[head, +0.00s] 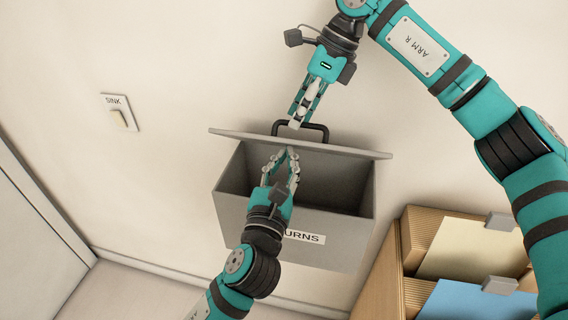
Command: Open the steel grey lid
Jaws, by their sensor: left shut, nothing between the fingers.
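The steel grey lid (350,152) is raised on the grey box labelled "...URNS" (338,248), and the box's dark inside shows below it. A black handle (318,128) stands at the lid's far edge. My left gripper (291,153) is shut and empty, in front of the box opening with its tips at the lid's edge. Whether it touches the lid I cannot tell. My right gripper (295,122) comes from above, with its tips by the left part of the handle. Whether its fingers are closed on the handle is unclear.
A switch marked "SINK" (119,113) is on the wall at left. A wooden holder (393,275) with a cream folder (468,248) and a blue folder (470,302) stands at lower right.

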